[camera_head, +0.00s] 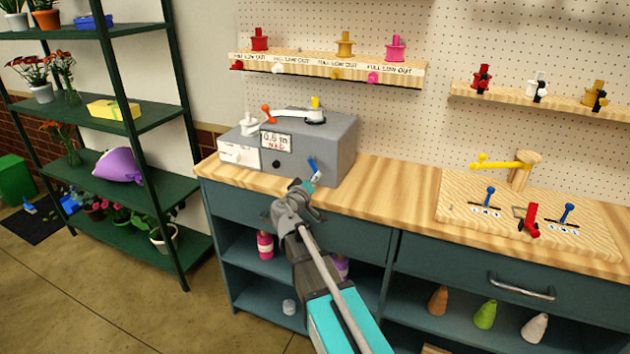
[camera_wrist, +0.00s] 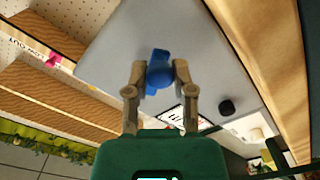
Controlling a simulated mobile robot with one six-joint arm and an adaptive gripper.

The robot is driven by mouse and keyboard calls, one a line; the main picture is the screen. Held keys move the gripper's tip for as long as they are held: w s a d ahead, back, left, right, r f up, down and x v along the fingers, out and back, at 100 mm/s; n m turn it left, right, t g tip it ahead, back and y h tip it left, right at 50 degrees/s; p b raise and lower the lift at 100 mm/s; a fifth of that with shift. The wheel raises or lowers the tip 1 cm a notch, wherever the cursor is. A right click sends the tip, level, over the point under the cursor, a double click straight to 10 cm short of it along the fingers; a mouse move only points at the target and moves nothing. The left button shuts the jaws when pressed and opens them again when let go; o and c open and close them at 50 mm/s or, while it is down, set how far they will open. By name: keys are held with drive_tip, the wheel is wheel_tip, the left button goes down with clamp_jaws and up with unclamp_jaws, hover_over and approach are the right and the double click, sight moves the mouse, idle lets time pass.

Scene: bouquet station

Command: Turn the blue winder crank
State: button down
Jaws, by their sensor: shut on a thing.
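The blue winder crank (camera_head: 313,166) is on the front face of the grey box (camera_head: 340,148), low and right of centre. My gripper (camera_head: 313,181) reaches up to it from below. In the wrist view my gripper (camera_wrist: 155,74) has one finger on each side of the rounded blue knob of the crank (camera_wrist: 159,75), shut on it. The crank's arm runs from the knob toward the top of that view, against the grey face (camera_wrist: 112,62). The finger contact itself is partly hidden in the head view.
The box carries a label (camera_head: 276,142) reading about "0,6 m", a black knob (camera_head: 276,163), and orange and yellow handles on top. It stands on a wooden counter (camera_head: 395,190). A lever board (camera_head: 470,212) lies to the right, a green shelf (camera_head: 150,118) stands left.

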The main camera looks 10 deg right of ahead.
drive_tip(key=m, duration=0.2)
drive_tip(key=w+a+m, duration=0.1)
drive_tip(key=a+m, duration=0.1)
drive_tip(key=m, duration=0.1)
drive_tip(key=shift+w+f+m, duration=0.3)
drive_tip(key=m, duration=0.1)
drive_tip(key=a+m, duration=0.1)
drive_tip(key=m, duration=0.1)
drive_tip(key=w+m, duration=0.1)
drive_tip(key=m, duration=0.1)
drive_tip(key=shift+a+r, duration=0.2)
drive_tip(key=shift+a, duration=0.05)
drive_tip(key=shift+m, duration=0.3)
drive_tip(key=shift+c, duration=2.3)
unclamp_jaws()
drive_tip(key=v, duration=1.2)
